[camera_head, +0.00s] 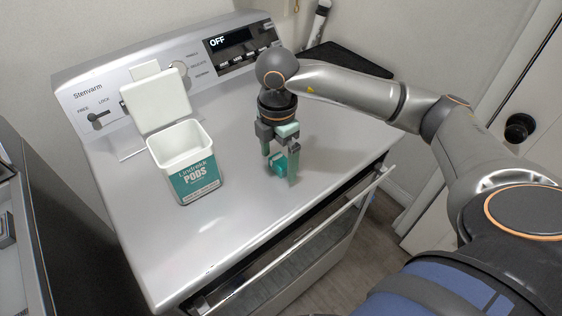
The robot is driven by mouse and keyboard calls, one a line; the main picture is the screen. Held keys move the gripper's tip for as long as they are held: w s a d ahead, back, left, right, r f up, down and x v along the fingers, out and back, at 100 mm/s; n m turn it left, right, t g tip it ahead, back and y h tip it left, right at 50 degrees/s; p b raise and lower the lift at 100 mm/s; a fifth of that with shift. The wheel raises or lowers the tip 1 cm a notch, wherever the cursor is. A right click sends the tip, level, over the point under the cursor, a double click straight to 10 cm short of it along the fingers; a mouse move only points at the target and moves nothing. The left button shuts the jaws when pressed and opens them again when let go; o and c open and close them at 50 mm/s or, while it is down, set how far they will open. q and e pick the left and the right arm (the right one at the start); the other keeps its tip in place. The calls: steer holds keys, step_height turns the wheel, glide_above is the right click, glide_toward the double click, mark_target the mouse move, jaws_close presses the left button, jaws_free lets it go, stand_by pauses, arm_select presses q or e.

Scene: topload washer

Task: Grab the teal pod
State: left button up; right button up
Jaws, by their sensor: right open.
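The teal pod (278,164) is a small teal piece on the washer's top, right of the pod box. My right gripper (280,169) points down over it, open, with its fingers on either side of the pod. The near finger covers part of the pod. I cannot tell whether the fingers touch it. The pod box (197,185) is white with a teal "PODS" label, and its lid (160,98) stands open. My left gripper is not in view.
The washer top (235,225) is mostly bare around the box and pod. Its control panel (185,65) with knobs and an "OFF" display rises at the back. A drawer or door front with a handle (335,228) juts out at the front right.

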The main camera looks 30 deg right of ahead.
steer(key=shift+f, duration=0.35)
steer(key=shift+c, duration=0.4)
steer(key=c, duration=1.3)
